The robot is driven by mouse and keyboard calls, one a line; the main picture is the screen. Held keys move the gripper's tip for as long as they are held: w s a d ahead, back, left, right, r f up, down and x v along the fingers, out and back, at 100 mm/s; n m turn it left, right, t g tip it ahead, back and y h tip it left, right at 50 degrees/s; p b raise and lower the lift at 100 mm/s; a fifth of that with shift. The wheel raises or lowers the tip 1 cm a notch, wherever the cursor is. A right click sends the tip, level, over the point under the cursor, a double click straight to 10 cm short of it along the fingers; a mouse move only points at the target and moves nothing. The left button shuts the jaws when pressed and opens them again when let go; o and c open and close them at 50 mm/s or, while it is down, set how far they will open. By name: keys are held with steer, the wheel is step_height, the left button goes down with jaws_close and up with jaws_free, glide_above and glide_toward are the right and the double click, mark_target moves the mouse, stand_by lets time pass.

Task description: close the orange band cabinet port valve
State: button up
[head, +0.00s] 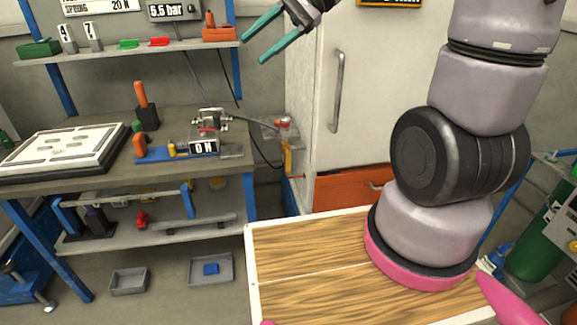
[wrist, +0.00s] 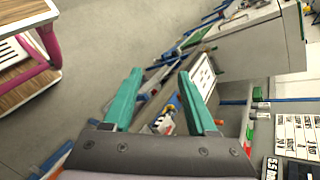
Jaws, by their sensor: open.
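A white cabinet (head: 385,90) with an orange lower band (head: 345,187) stands at the back centre in the head view. On its left side is a small fitting with a red-orange part (head: 284,122), likely the port valve. It is too small to tell its handle position. A yellow piece (head: 287,160) sits just below it. My gripper (head: 253,49) is open and empty, high up, above and slightly left of the fitting and well apart from it. The teal fingers also show in the wrist view (wrist: 160,75), spread with nothing between them. I cannot make out the valve there.
A workbench (head: 185,165) at left holds a white panel (head: 62,147) and a device reading 0 N (head: 204,148). A shelf (head: 130,52) runs above it. Dark cables hang between bench and cabinet. Grey trays (head: 211,268) lie on the floor. My wooden-topped base is in front.

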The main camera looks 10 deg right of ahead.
steer(key=w+a+f+m+y, duration=0.25)
steer(key=w+a+y, duration=0.25)
steer(key=w, duration=0.3)
steer(key=w+f+m+t+y, duration=0.2)
steer(key=w+f+m+t, duration=1.1)
steer(key=w+f, duration=0.35)
steer(key=m+t+h, duration=0.6)
steer(key=m+h, duration=0.8)
steer(key=h, duration=0.4)
glide_toward(288, 164)
steer(key=w, duration=1)
steer(key=shift+w, duration=0.3)
jaws_close()
